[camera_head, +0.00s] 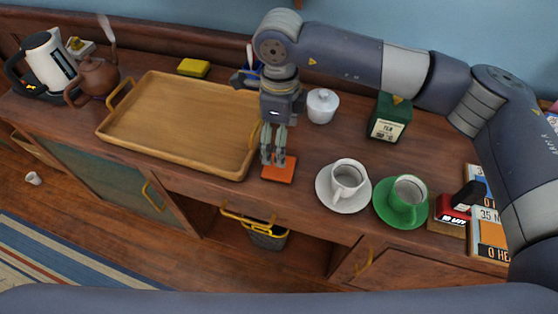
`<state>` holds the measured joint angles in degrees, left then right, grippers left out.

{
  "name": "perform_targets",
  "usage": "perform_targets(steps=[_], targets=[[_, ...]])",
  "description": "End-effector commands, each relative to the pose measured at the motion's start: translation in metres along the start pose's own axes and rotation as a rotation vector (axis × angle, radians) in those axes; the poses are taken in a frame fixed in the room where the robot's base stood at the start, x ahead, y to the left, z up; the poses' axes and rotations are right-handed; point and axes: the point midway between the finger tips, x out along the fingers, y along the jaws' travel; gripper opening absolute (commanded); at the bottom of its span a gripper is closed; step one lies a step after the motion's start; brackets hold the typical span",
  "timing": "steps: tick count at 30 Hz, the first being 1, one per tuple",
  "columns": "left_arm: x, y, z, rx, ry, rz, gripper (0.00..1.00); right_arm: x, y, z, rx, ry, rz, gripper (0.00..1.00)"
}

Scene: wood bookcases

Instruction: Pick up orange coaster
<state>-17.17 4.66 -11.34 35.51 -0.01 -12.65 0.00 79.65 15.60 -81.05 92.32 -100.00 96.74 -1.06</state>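The orange coaster (278,174) lies near the front edge of the wooden cabinet top, between the wooden tray and the white cup. My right gripper (273,163) points down over its back left part, and its fingers hide some of the coaster. The two fingers stand apart with a narrow gap between them. I cannot tell whether the fingertips touch the coaster. My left gripper is not in view.
The wooden tray (190,165) is close on the left. A white cup (347,176) on a saucer and a green cup (409,190) stand right. Books (489,232) lie far right.

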Motion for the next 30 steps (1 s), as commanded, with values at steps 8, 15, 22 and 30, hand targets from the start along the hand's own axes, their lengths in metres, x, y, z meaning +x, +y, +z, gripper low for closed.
perform_targets(steps=[8,15,22,30], targets=[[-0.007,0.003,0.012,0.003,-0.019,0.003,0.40,0.034,0.002,0.001,-0.001,-0.004,0.004,0.85],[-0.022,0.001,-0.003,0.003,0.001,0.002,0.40,0.060,0.005,0.001,-0.002,-0.002,0.008,0.85],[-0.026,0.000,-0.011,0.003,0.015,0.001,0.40,0.086,0.004,0.002,-0.002,-0.004,0.005,0.85],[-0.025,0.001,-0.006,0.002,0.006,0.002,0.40,0.087,0.004,0.002,-0.003,-0.005,0.004,0.74]])
